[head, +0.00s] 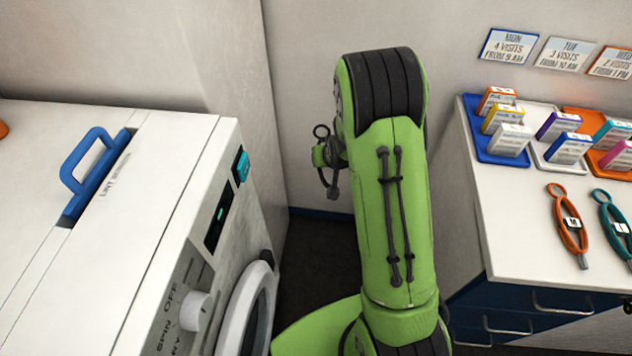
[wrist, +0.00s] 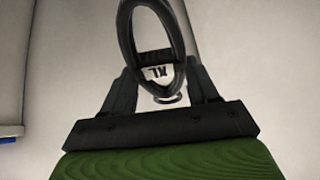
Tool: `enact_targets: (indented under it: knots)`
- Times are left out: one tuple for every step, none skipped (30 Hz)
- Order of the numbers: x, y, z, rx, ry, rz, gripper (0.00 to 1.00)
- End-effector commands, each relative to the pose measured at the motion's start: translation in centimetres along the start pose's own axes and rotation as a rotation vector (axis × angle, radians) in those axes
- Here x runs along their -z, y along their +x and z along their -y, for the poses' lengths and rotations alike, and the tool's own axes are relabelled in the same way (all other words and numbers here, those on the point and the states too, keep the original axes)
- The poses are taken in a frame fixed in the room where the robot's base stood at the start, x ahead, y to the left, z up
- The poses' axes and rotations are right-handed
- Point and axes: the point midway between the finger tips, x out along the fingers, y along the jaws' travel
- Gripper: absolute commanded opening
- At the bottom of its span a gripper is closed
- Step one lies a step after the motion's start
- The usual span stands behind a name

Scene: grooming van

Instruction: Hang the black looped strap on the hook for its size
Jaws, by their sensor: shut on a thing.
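The black looped strap (wrist: 178,28) shows in the wrist view, its loop rising above my gripper (wrist: 160,82). My gripper is shut on the strap's lower part, between its two dark fingers. A white label there looks upside down and seems to read XL. A thin ring shows just under the label. No hook is clearly in view.
A white washing machine (head: 140,200) with a blue handle (head: 88,165) stands left. A white counter (head: 510,225) at right holds trays of small boxes, an orange strap (head: 565,222) marked M and a teal strap (head: 606,215). Cards (head: 508,46) hang on the wall. A floor gap lies between.

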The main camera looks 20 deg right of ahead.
Motion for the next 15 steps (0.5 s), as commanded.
enact_targets:
  knots:
    - [1.9, -0.9, -1.2, -0.010, 0.025, -0.044, 0.25]
    - [2.9, -1.4, -1.8, -0.015, 0.038, -0.069, 0.25]
    - [4.2, -2.0, -2.6, -0.023, 0.054, -0.102, 0.25]
    - [5.1, -2.5, -3.3, -0.028, 0.066, -0.127, 0.25]
    - [6.0, -3.1, -4.0, -0.034, 0.078, -0.151, 0.25]
    - [7.1, -3.8, -4.9, -0.041, 0.093, -0.183, 0.25]
    - [8.0, -4.4, -5.5, -0.046, 0.104, -0.209, 0.25]
    - [8.8, -5.0, -6.2, -0.052, 0.114, -0.235, 0.25]
    - [9.9, -5.8, -7.2, -0.060, 0.127, -0.267, 0.25]
    - [10.7, -6.5, -7.8, -0.067, 0.137, -0.292, 0.25]
    - [11.4, -7.2, -8.5, -0.072, 0.146, -0.316, 0.25]
    - [12.5, -8.1, -9.4, -0.080, 0.158, -0.350, 0.25]
    - [13.2, -8.8, -10.1, -0.086, 0.167, -0.375, 0.25]
    - [13.9, -9.5, -10.8, -0.093, 0.175, -0.398, 0.25]
    - [14.8, -10.6, -11.7, -0.102, 0.186, -0.430, 0.25]
